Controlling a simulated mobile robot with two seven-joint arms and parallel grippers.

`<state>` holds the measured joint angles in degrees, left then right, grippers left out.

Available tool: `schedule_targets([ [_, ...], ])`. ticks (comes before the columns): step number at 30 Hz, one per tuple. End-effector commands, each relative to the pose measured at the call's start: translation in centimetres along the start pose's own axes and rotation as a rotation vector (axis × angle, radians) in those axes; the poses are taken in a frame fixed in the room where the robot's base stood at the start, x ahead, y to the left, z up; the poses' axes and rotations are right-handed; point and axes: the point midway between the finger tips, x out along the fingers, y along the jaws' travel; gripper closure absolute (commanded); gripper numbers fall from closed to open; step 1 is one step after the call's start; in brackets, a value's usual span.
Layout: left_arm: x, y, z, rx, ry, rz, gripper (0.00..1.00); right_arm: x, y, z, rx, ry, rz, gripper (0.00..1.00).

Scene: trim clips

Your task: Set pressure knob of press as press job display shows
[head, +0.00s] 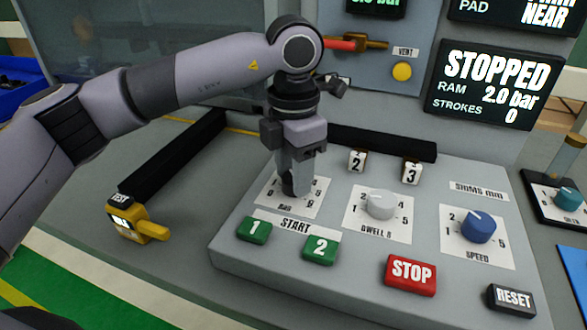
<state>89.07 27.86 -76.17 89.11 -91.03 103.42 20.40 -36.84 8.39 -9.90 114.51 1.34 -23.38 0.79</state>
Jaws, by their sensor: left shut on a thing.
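The control panel (228,262) of the press lies in front of me. My left gripper (296,186) points down and is shut on the pressure knob at the panel's left dial plate (272,205), marked BAR. The fingers hide nearly all of the knob, so I cannot read its pointer. The press display (500,85) reads STOPPED, RAM 2.0 bar, STROKES 0. Another display (515,12) at the top right is cut off and shows only PAD and NEAR. My right gripper is not in view.
A white DWELL knob (381,204) stands close right of my gripper, then a blue SPEED knob (479,227). Green START buttons (254,230), a red STOP button (411,271) and a black RESET button (511,300) lie in front. A yellow TEST device (127,222) sits left.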

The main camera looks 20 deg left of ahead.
Motion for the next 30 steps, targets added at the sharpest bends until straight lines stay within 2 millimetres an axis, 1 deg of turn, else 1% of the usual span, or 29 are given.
schedule_targets([
  [1,-0.2,0.1,0.0,-0.001,-0.003,0.002,0.87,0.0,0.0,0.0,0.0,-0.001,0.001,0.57],
  [2,-0.2,0.1,0.0,-0.001,-0.003,0.002,0.5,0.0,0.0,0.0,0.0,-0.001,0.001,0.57],
  [3,-0.2,0.1,0.0,-0.001,-0.003,0.001,0.37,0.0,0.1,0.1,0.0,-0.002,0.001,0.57],
  [4,-0.2,0.1,0.0,-0.001,-0.003,0.001,0.31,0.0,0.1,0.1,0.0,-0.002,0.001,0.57],
  [11,-0.1,0.0,0.0,0.0,-0.002,0.001,0.31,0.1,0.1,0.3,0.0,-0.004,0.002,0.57],
  [14,-0.4,0.0,0.0,0.0,-0.002,0.001,0.31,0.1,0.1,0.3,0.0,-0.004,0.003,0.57],
  [17,-1.5,0.1,0.1,0.0,-0.005,0.002,0.31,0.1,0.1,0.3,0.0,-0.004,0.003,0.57],
  [24,-5.5,0.0,0.1,0.001,-0.005,0.002,0.31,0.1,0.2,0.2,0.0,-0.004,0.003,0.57],
  [27,-6.5,0.0,0.1,0.0,-0.004,0.001,0.31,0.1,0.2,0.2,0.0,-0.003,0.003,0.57],
  [30,-7.2,0.1,0.0,0.001,-0.003,0.002,0.31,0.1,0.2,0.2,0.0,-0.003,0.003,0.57],
])
